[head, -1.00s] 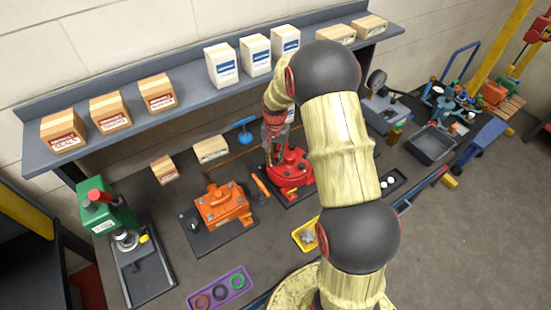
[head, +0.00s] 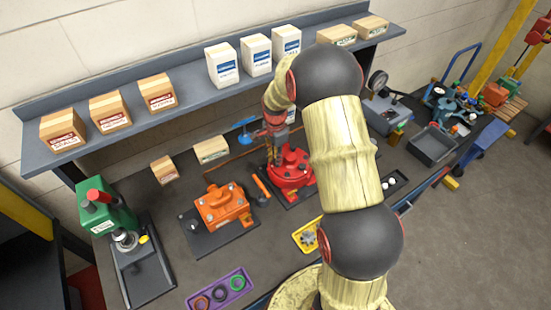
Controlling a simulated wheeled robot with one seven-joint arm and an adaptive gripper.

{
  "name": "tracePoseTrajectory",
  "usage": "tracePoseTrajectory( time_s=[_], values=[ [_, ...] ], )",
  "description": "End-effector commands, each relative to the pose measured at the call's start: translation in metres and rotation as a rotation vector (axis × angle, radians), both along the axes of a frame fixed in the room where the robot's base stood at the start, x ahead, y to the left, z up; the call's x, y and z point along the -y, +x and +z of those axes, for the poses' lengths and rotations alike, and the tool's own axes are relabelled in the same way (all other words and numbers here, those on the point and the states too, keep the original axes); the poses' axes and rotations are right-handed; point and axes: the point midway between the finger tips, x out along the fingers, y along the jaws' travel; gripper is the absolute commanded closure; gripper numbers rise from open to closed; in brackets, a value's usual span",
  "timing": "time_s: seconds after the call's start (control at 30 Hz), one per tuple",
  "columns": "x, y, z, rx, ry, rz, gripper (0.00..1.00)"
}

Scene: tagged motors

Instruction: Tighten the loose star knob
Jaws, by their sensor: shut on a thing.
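A red motor unit (head: 291,171) sits on a dark plate in the middle of the bench. My gripper (head: 273,155) reaches down over its left rear part, with the fingers small and dark in the head view. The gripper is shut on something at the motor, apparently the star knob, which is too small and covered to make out. An orange motor unit (head: 224,206) with grey bolt heads sits on another dark plate to the left. A dark handle with an orange part (head: 261,187) lies between the two units.
A yellow tray (head: 298,244) with a grey part and a purple tray (head: 244,302) with rings lie near the front edge. A green press (head: 107,210) stands left. Boxes fill the shelf (head: 190,97) behind. Bare bench shows left of the yellow tray.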

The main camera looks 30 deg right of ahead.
Motion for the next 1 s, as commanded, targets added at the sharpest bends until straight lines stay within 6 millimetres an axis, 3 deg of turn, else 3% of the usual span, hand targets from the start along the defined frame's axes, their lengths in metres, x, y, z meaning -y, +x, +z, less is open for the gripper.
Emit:
tracePoseTrajectory(
  time_s=[0.47,0.5,0.6,1.0],
  values=[
    [0.0011,0.0052,0.0061,0.013,-0.004,-0.017,1.00],
    [0.0012,0.0052,0.0062,0.013,-0.004,-0.016,0.79],
    [0.0011,0.0049,0.0057,0.012,-0.004,-0.016,0.74],
    [0.0006,0.0026,0.0077,0.007,-0.002,-0.016,0.72]
  ],
)
